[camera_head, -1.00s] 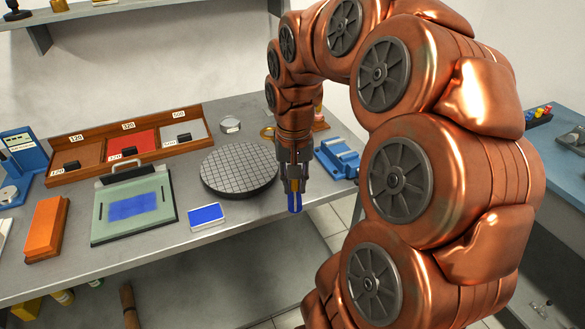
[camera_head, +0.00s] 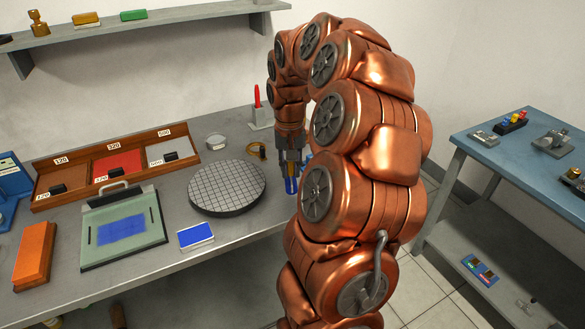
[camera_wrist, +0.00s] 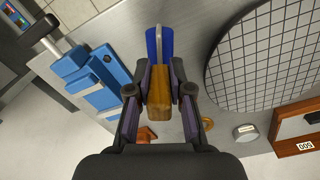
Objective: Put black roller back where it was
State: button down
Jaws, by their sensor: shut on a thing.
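My gripper (camera_head: 291,168) is shut on the wooden handle of a blue-ended tool (camera_head: 291,186), which points down beside the gridded round plate. In the wrist view my gripper (camera_wrist: 159,92) grips the wooden handle (camera_wrist: 159,105); the tool's blue end (camera_wrist: 153,45) has a grey strip along it. I cannot tell whether this tool is the roller. No clearly black roller shows. A green-grey slab (camera_head: 150,235) with a blue patch (camera_head: 120,228) lies on the bench at left.
The gridded round plate (camera_head: 227,187) stands left of my gripper. A blue vise-like fixture (camera_wrist: 95,75) sits on the bench. A blue pad (camera_head: 195,236), an orange block (camera_head: 34,255) and a wooden tray (camera_head: 75,171) are farther left. A blue table (camera_head: 500,160) stands at right.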

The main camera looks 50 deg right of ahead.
aim_at(293, 172)
jog(key=shift+w+d+f+p, duration=0.1)
jog(key=shift+w+d+p, duration=0.05)
jog(key=shift+w+d, duration=0.4)
jog(key=shift+w+d+p, duration=0.15)
jog(key=shift+w+d, duration=0.15)
jog(key=shift+d, duration=0.4)
jog(key=shift+d+f, duration=0.1)
jog(key=shift+f, duration=0.05)
jog(key=shift+f+p, duration=0.7)
jog(key=shift+f, duration=0.95)
jog(key=shift+f+b, duration=0.2)
jog(key=shift+b, duration=0.1)
jog(key=c, duration=1.1)
grip_release()
jog(key=shift+o, duration=0.2)
jog(key=shift+r, duration=0.15)
